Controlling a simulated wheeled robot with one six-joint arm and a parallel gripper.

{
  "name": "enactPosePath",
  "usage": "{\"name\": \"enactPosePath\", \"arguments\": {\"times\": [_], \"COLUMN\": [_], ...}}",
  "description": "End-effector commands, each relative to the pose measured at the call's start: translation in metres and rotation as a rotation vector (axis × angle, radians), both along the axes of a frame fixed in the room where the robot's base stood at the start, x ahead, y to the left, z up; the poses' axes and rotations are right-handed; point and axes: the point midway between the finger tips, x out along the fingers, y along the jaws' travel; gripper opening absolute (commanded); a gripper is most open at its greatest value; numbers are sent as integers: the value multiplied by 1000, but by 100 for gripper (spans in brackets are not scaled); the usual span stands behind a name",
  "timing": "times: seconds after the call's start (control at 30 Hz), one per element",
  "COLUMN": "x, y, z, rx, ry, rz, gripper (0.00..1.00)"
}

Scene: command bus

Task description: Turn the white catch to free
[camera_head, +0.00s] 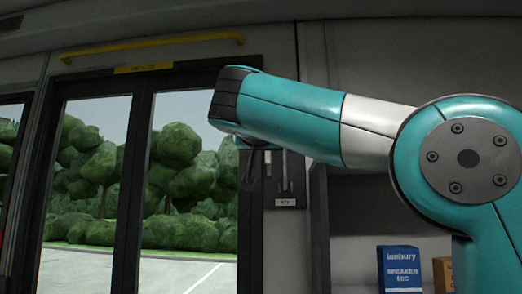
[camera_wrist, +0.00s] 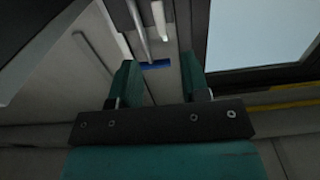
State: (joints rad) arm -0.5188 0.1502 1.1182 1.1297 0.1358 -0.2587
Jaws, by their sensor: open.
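My gripper (camera_wrist: 160,80) shows in the wrist view with its two teal fingers apart and nothing between them. Beyond the fingertips, a pale upright piece (camera_wrist: 158,18), which looks like the white catch, stands beside a slanting grey bar (camera_wrist: 138,30). In the head view a narrow wall panel (camera_head: 285,226) carries slim upright pieces (camera_head: 285,170) above a small light label, too small to read. My gripper (camera_head: 253,172) hangs just left of these pieces, partly hidden by my arm. I cannot tell which way the catch is turned, and I see no contact with it.
A glazed double door (camera_head: 140,190) with a yellow rail (camera_head: 150,47) above it stands to the left. A shelf recess on the right holds a blue box (camera_head: 400,269) and an orange-brown box (camera_head: 443,274). A blue strip (camera_wrist: 156,65) lies between the fingers' outlines in the wrist view.

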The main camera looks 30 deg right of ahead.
Motion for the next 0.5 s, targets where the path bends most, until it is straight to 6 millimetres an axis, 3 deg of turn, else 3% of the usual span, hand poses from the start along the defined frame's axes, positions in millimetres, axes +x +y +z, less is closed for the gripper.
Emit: {"name": "enactPosePath", "arguments": {"times": [0.2,0.5], "x": [-19,-22], "y": [14,14], "z": [0,1], "rx": [-1,-1], "ry": [-1,-1], "rz": [1,-1], "gripper": [43,43]}}
